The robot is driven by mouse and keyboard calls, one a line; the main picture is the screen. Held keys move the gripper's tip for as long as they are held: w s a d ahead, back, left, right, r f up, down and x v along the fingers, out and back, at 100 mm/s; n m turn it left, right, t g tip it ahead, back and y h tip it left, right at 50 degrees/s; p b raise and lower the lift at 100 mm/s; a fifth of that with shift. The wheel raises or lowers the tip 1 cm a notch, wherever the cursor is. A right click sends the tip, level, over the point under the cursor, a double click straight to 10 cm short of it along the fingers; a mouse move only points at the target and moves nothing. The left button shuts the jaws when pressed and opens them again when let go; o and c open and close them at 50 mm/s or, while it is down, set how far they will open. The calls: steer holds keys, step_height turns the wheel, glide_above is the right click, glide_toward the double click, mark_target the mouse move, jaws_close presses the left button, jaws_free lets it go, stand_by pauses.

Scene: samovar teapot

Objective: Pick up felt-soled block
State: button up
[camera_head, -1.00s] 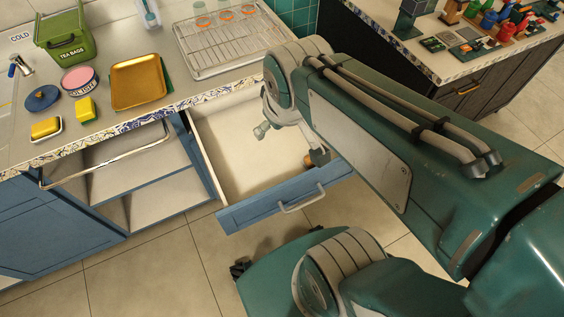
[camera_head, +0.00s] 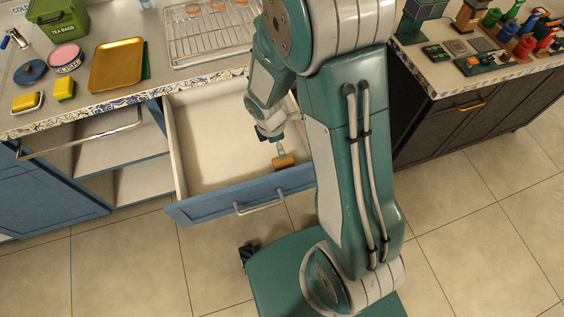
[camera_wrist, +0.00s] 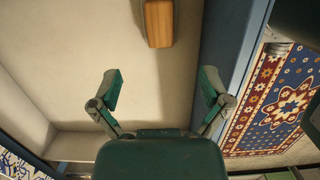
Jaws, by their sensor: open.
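A wooden block (camera_head: 284,161), orange-brown, lies in the open drawer near its front right. It also shows at the top of the wrist view (camera_wrist: 158,22), cut by the frame edge. I cannot see felt on its underside. My gripper (camera_wrist: 160,86) is open and empty in the wrist view, its two green fingers spread, with the block ahead of and between them but beyond the fingertips. In the head view my gripper (camera_head: 272,138) hangs over the drawer, close to the block and partly hidden by my arm.
The pulled-out drawer (camera_head: 210,150) has a pale, mostly bare floor and a blue front (camera_head: 240,197). The counter above holds a gold tray (camera_head: 117,64), sponges, tins, a green tea-bag box (camera_head: 58,20) and a wire rack (camera_head: 205,40). A patterned rug (camera_wrist: 275,100) lies outside the drawer.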

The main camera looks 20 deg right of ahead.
glide_above(283, 161)
step_height(283, 161, down, 5)
steer(key=shift+f, duration=0.2)
step_height(283, 161, down, 4)
steer(key=shift+w+a+f, duration=0.1)
steer(key=shift+a+f, duration=0.05)
steer(key=shift+f, duration=0.65)
steer(key=c, duration=1.2)
